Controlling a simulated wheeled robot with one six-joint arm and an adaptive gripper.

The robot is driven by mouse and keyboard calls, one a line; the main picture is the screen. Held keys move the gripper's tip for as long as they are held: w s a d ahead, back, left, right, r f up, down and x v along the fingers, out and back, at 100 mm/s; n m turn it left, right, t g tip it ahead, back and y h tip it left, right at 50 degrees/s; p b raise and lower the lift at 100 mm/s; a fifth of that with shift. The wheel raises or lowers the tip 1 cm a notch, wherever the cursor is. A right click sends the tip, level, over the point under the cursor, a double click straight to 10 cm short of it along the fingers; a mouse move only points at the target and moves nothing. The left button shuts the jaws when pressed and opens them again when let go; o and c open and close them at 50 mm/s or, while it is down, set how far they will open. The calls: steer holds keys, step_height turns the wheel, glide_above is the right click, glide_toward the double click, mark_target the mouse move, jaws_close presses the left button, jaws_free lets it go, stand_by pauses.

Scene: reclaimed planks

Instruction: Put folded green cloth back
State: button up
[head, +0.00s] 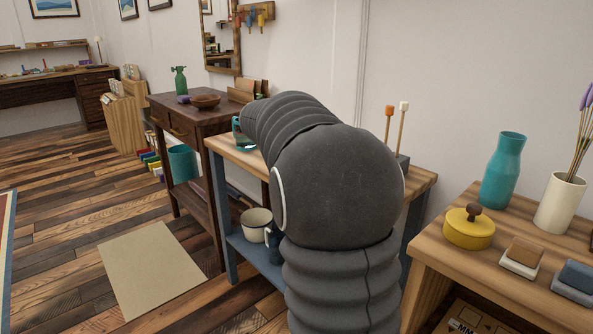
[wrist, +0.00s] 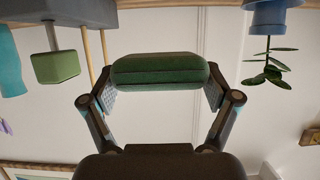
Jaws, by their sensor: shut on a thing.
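The folded green cloth (wrist: 160,72) shows in the wrist view as a thick, rounded, dark green bundle. My gripper (wrist: 160,84) is shut on it, one finger pad at each end of the cloth. The wrist view looks upside down, with a wooden surface along its top edge. The cloth appears apart from that surface, with pale wall behind it. In the head view my dark arm hides the gripper and the cloth, along with much of the blue-legged wooden table (head: 423,181).
On the right table (head: 435,245) stand a teal vase (head: 503,170), a yellow lidded pot (head: 467,229) and a cream vase (head: 560,203). A holder with two sticks (head: 401,140) is behind my arm. The wrist view shows a potted plant (wrist: 268,60) and a green block (wrist: 55,66).

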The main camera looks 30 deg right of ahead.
steer(key=w+a+f, duration=0.1)
steer(key=w, duration=0.1)
steer(key=w+a+f, duration=0.4)
steer(key=shift+w+a+f+b, duration=0.1)
steer(key=shift+w+b, duration=0.3)
steer(key=shift+f+b, duration=0.55)
steer(key=shift+f, duration=1.4)
steer(key=o, duration=0.7)
steer(key=shift+c, duration=0.2)
steer(key=p+v, duration=0.1)
steer(key=v, duration=1.1)
steer(key=shift+r, duration=0.15)
